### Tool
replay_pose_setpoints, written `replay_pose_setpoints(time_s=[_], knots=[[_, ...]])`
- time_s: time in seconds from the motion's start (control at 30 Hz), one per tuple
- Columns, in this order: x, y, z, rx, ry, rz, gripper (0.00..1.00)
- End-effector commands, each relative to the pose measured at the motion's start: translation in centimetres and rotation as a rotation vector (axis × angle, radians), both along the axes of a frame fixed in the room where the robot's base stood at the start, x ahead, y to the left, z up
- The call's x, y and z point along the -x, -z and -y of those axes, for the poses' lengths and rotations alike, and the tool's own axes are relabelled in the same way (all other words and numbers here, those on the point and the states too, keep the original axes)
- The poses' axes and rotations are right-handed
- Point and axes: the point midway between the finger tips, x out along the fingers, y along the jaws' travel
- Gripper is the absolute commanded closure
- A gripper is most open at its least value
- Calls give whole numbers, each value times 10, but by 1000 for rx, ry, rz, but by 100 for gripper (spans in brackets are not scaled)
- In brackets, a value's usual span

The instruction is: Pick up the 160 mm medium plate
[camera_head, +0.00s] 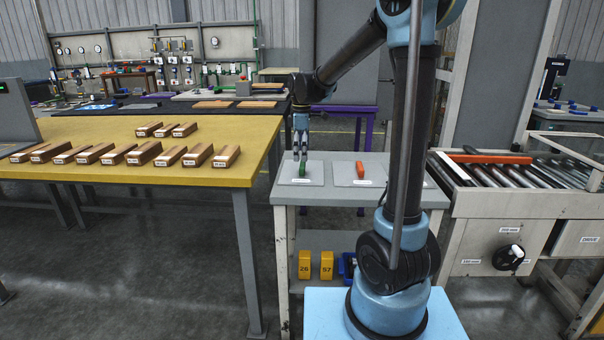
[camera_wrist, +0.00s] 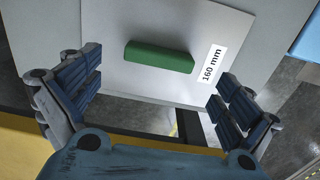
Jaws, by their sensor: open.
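The 160 mm medium plate (camera_wrist: 105,30) is a flat light-grey square with a green bar handle (camera_wrist: 160,57) and a white "160 mm" label (camera_wrist: 212,63). In the head view this plate (camera_head: 287,172) lies at the left of the grey cart top, its green handle (camera_head: 303,169) under my fingertips. My gripper (camera_head: 301,152) points down over it. In the wrist view my gripper (camera_wrist: 158,78) is open, its fingers wide apart to the left and right. The handle lies between and slightly beyond them, with nothing gripped. Whether the fingers touch the plate I cannot tell.
Another plate with an orange handle (camera_head: 361,169) lies to the right on the cart (camera_head: 330,196); my arm covers the area beyond. A yellow table (camera_head: 100,180) with several wooden blocks stands left, close to the cart. A roller conveyor (camera_head: 490,205) stands right.

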Motion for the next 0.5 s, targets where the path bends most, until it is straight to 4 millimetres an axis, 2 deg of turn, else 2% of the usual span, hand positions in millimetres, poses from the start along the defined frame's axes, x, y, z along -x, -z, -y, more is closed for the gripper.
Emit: replay_pose_setpoints(time_s=[0.3, 0.5], knots=[[-2, 37, 3, 0, 1, 0, 2], [-2, 51, 3, 0, 1, 0, 2]])
